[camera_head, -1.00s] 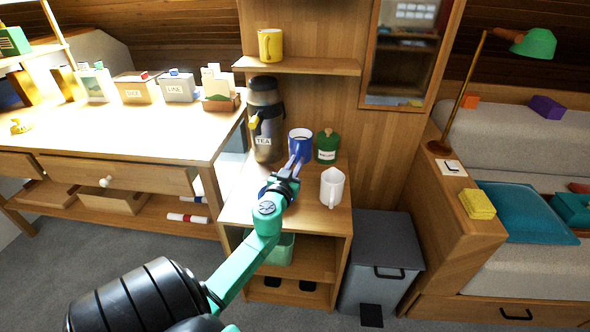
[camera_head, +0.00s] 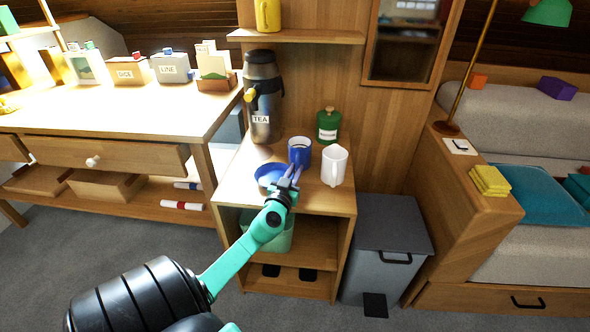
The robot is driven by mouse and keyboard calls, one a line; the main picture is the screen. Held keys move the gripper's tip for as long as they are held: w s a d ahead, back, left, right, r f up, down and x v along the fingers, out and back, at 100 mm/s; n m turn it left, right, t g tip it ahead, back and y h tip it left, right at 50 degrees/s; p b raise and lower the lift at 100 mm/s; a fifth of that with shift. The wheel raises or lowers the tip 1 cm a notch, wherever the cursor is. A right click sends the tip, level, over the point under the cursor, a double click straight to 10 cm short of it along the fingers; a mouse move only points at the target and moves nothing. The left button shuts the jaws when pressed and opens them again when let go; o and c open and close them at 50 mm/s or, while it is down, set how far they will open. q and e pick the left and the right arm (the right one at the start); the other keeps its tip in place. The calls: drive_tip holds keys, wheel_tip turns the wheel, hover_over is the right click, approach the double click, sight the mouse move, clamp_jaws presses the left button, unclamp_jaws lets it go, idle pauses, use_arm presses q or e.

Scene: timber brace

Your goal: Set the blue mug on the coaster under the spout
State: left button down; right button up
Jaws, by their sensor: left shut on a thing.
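The blue mug (camera_head: 299,152) is upright over the small wooden cabinet top, left of a white mug. My left gripper (camera_head: 292,174) is shut on the mug's near side. I cannot tell whether the mug's base touches the wood. A flat blue disc (camera_head: 268,174), which looks like the coaster, lies just left of the gripper, partly hidden by it. My right gripper is not in view.
The white mug (camera_head: 335,166) stands close at the mug's right. A green jar (camera_head: 328,126) stands behind. A grey bin (camera_head: 385,240) stands right of the cabinet.

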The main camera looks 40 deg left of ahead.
use_arm(q)
drive_tip(key=c, duration=1.2)
unclamp_jaws()
drive_tip(key=o, duration=0.4)
drive_tip(key=shift+c, duration=0.2)
